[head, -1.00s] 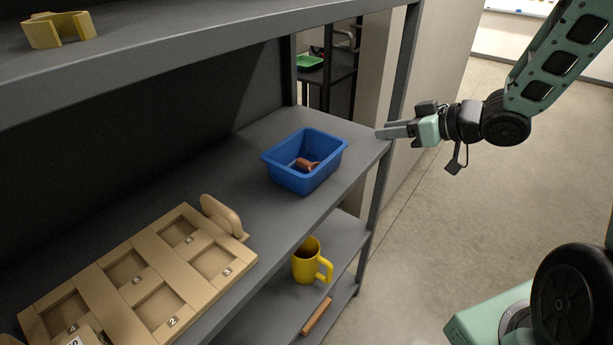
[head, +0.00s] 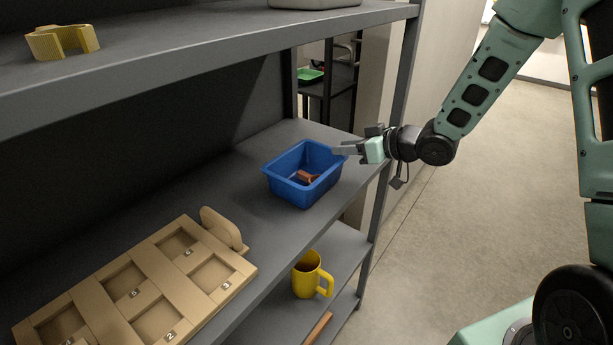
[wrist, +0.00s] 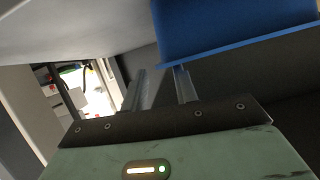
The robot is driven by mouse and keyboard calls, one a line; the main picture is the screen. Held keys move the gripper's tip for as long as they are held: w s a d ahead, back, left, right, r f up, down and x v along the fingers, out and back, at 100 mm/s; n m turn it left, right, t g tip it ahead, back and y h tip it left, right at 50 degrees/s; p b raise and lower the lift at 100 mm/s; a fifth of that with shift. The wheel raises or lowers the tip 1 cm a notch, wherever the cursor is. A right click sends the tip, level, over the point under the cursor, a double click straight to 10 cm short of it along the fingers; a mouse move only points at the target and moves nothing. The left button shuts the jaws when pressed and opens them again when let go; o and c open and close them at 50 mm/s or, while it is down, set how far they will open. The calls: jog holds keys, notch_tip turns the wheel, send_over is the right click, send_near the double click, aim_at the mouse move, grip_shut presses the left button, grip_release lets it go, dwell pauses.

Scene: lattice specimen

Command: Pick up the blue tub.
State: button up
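The blue tub (head: 304,178) stands upright on the middle grey shelf, near its right end. A small reddish-brown piece (head: 304,177) lies inside it. My gripper (head: 341,150) reaches in from the right, its fingertips at the tub's right rim. In the wrist view the tub (wrist: 235,30) fills the upper right. My gripper (wrist: 160,70) shows two fingers spread apart with nothing between them. The right finger's tip meets the edge of the tub's rim in the picture; I cannot tell whether they touch.
A tan tray with numbered pockets (head: 147,281) lies left of the tub. A yellow mug (head: 308,276) stands on the shelf below. A yellow bracket (head: 62,42) sits on the upper shelf (head: 200,58), which hangs above. A shelf post (head: 376,205) stands by my gripper.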

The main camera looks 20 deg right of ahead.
aim_at(329, 149)
jog(key=x, duration=0.3)
jog(key=shift+a+f+p, duration=0.15)
jog(key=shift+a+p, duration=0.2)
jog(key=shift+a, duration=0.2)
jog(key=shift+w+a+f, duration=0.25)
jog(key=shift+w+a, duration=0.05)
jog(key=shift+w, duration=0.15)
grip_shut()
jog(key=shift+r, duration=0.1)
